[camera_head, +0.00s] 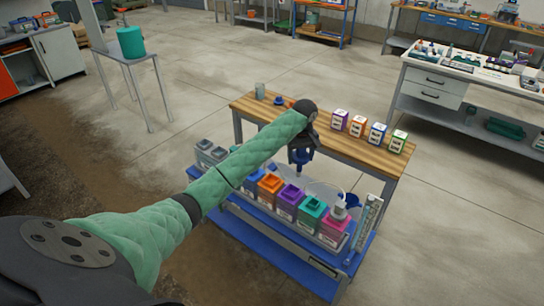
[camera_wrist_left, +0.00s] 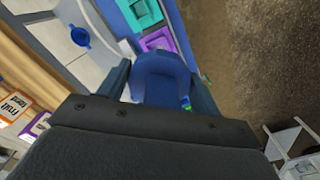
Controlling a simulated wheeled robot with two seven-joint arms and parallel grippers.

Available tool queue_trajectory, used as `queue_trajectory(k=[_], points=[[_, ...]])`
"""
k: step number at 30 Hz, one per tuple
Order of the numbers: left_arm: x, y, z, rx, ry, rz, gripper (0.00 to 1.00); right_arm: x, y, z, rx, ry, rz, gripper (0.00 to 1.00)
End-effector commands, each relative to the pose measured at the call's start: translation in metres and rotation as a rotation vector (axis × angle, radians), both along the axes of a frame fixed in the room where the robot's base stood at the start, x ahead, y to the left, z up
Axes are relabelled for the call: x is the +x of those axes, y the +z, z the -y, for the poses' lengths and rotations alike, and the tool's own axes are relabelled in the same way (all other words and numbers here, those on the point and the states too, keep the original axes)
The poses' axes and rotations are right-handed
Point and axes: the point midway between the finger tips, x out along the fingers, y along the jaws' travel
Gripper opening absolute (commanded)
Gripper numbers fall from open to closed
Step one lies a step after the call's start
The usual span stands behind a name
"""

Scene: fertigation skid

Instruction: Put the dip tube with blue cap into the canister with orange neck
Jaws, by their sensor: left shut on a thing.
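My left gripper (camera_head: 301,152) is shut on the blue cap of the dip tube and holds it above the row of canisters. The blue cap (camera_wrist_left: 160,78) shows between the two fingers of my left gripper (camera_wrist_left: 163,92) in the left wrist view. The tube below the cap cannot be made out in either view. The canister with orange neck (camera_head: 270,184) stands in the row, a little left of and below the gripper in the head view. It cannot be made out in the left wrist view. My right gripper is in neither view.
Purple (camera_head: 290,197), teal (camera_head: 311,212) and magenta (camera_head: 334,226) canisters stand close beside it on the blue skid (camera_head: 283,262). Grey containers (camera_head: 210,152) stand at the left end. Behind, a wooden bench (camera_head: 350,152) holds several labelled boxes.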

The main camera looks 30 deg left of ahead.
Motion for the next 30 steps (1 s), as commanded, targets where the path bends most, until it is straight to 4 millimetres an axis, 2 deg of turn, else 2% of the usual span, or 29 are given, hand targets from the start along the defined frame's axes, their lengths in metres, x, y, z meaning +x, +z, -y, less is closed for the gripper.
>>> queue_trajectory(k=[3,6,9,12,18,26,30], points=[[0.025,-0.015,-0.048,-0.004,0.193,-0.006,0.40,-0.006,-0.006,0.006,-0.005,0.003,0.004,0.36],[0.036,-0.036,-0.086,-0.003,0.351,-0.006,0.40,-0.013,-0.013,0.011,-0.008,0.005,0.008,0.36],[0.041,-0.060,-0.117,-0.002,0.483,-0.006,0.40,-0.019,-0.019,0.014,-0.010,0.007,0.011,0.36],[0.040,-0.081,-0.137,-0.003,0.580,-0.005,0.40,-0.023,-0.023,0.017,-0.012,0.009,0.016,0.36],[0.036,-0.104,-0.154,0.000,0.669,-0.002,0.40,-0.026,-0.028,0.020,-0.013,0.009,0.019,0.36],[0.036,-0.112,-0.156,0.000,0.676,0.000,0.40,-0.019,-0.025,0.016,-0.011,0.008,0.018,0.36],[0.036,-0.117,-0.156,0.001,0.675,0.001,0.40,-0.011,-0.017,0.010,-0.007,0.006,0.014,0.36]])
